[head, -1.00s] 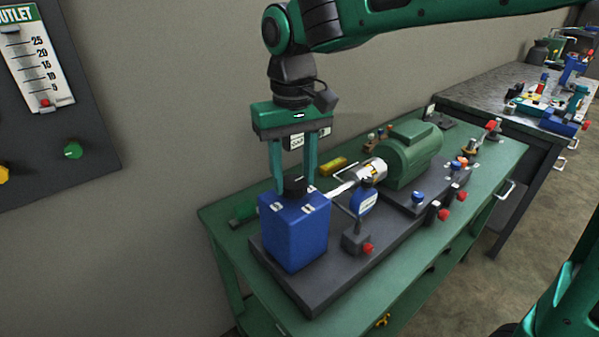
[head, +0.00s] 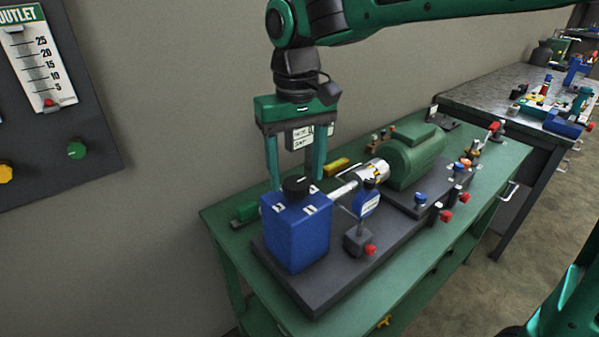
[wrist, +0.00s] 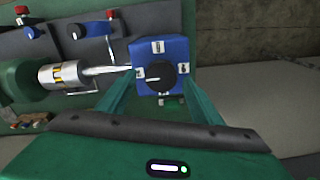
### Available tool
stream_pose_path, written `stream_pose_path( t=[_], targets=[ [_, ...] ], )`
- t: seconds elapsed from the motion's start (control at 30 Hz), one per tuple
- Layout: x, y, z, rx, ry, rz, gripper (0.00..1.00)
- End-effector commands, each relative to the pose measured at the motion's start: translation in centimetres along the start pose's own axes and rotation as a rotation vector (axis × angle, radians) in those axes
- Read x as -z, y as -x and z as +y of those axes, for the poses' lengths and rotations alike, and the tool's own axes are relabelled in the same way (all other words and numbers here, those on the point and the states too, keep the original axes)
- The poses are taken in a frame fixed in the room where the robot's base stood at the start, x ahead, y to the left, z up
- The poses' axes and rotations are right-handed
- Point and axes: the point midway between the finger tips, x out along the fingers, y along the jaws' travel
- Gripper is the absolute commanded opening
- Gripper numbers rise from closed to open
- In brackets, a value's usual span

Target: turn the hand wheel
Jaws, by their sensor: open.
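A black round knob (head: 297,187), which looks like the hand wheel, sits on top of a blue box (head: 297,236). It also shows face-on in the wrist view (wrist: 161,75), with a white mark on it. My gripper (head: 296,183) points straight down over the box, with its two green fingers spread apart. One fingertip is on each side of the knob, close to its height, with a gap visible. In the wrist view my gripper (wrist: 158,84) is open, with the knob between and beyond the fingers. Nothing is held.
A silver shaft (head: 345,188) runs from the box to a green motor (head: 412,160). A blue gauge (head: 367,198) stands close to the box's right. These share a dark base (head: 315,290) on a green table (head: 470,200). A wall panel (head: 75,140) is at left.

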Motion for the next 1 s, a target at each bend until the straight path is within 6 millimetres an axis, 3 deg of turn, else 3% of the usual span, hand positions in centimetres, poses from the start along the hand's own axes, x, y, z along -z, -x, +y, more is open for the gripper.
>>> stream_pose_path(
  t=[0.3,0.5,0.7,1.0],
  targets=[
    [0.2,5.9,0.1,0.001,-0.002,0.004,0.60],
    [0.3,8.6,0.2,0.000,-0.002,0.002,0.60],
    [0.3,9.6,0.2,0.000,-0.003,0.001,0.60],
    [0.3,9.6,0.3,0.000,-0.006,0.001,0.60]
  ],
)
